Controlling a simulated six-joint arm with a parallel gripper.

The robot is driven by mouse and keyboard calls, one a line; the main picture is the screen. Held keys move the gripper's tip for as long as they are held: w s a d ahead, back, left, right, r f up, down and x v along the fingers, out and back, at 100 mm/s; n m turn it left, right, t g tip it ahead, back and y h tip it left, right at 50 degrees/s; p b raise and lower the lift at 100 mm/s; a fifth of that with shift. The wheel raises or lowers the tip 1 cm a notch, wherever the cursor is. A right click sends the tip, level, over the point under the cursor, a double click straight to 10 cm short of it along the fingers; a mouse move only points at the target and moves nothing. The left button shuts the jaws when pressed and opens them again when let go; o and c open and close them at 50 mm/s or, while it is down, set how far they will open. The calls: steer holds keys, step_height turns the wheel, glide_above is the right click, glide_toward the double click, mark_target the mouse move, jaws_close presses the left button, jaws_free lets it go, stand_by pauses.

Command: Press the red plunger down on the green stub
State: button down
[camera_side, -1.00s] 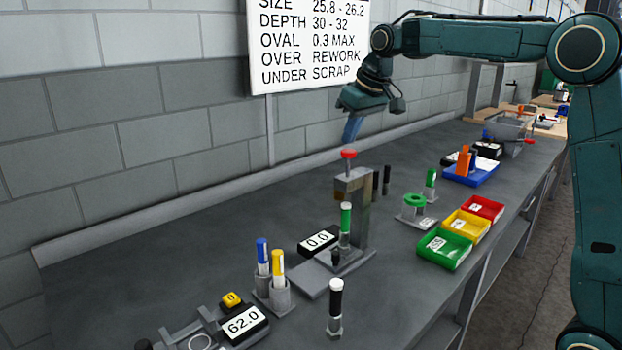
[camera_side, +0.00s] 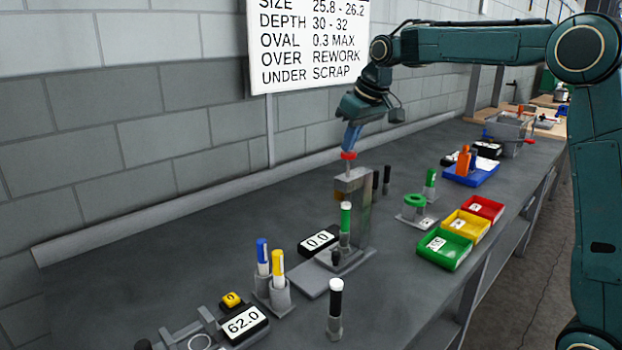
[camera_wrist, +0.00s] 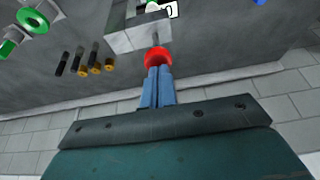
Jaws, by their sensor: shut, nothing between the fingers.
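The red plunger (camera_side: 348,156) stands on top of the grey press (camera_side: 357,205), its knob raised above the press head on a thin rod. My gripper (camera_side: 350,148) is shut and empty, with its blue fingertips at the top of the red knob. In the wrist view the fingers (camera_wrist: 158,72) reach the red plunger (camera_wrist: 157,56) and overlap its edge; whether they touch it I cannot tell for sure. The green stub (camera_side: 346,220) with a white top stands upright in the press, under its head. In the wrist view the stub is mostly hidden by the press head.
A black readout (camera_side: 318,241) showing 0.0 lies beside the press. Dark stubs (camera_side: 386,180) stand behind it. Blue and yellow markers (camera_side: 278,265) and a black stub (camera_side: 335,300) stand in front. Green, yellow and red bins (camera_side: 445,249) lie right. The wall is behind.

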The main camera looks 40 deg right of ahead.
steer(key=shift+f, duration=1.55)
steer(key=shift+r, duration=0.1)
steer(key=shift+r, duration=4.45)
steer(key=shift+s+r, duration=0.1)
steer(key=shift+s, duration=0.05)
steer(key=shift+s+a, duration=0.2)
steer(key=s+a+f, duration=0.1)
steer(key=s+a, duration=0.2)
steer(key=s, duration=0.5)
steer(key=s+a+f, duration=0.1)
steer(key=s+a, duration=0.2)
steer(key=s, duration=0.5)
steer(key=s+a+f, duration=0.1)
steer(key=s+f, duration=0.4)
steer(key=s, duration=0.3)
steer(key=s+a+f+t, duration=0.1)
steer(key=s+f, duration=0.4)
steer(key=s, duration=0.3)
steer(key=shift+f, duration=0.15)
